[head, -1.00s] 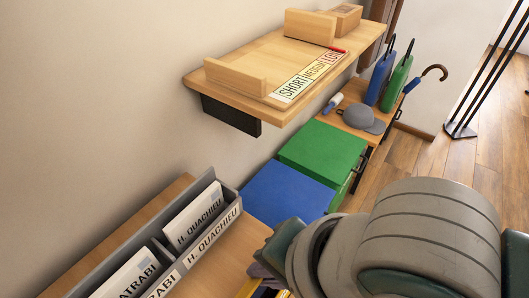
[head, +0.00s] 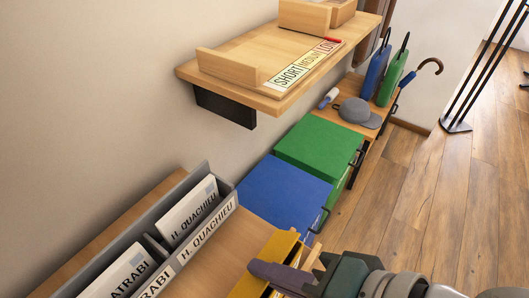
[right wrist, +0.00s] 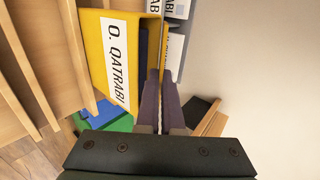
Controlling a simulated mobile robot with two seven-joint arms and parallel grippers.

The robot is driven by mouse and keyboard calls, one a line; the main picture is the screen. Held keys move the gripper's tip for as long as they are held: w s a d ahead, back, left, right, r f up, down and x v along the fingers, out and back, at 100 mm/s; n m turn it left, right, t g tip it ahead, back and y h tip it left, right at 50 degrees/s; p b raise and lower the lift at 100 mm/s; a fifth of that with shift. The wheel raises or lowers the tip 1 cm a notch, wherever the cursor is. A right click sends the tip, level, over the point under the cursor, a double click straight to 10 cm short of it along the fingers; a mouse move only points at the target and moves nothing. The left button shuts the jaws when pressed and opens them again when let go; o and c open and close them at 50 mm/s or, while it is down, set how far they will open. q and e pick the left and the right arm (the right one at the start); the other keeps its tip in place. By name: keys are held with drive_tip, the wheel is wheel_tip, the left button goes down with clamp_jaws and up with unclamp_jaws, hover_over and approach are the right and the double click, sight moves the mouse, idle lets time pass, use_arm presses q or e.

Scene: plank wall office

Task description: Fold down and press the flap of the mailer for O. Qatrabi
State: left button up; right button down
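The yellow mailer (head: 258,268) stands at the bottom middle of the head view, on the wooden surface. In the right wrist view the mailer (right wrist: 96,62) shows its white label reading O. QATRABI, with a dark opening along its right side. I cannot clearly make out where its flap lies. My right gripper (head: 262,272) has its purple-grey fingers beside the mailer's top, partly covering it. Contact with the mailer is unclear. My left gripper is out of view.
A grey divided tray (head: 162,250) holds white envelopes labelled H. QUACHIEU and QATRABI. A blue box (head: 285,192) and a green box (head: 320,148) stand beyond. A wall shelf (head: 262,60) overhangs.

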drive_tip(key=shift+s+d+f+t+y+b, duration=0.15)
drive_tip(key=shift+f+t+y+b, duration=0.35)
drive_tip(key=shift+b, duration=0.5)
drive_tip(key=shift+r, duration=0.2)
drive_tip(key=c, duration=1.5)
unclamp_jaws()
drive_tip(key=o, duration=0.5)
drive_tip(key=shift+c, duration=0.2)
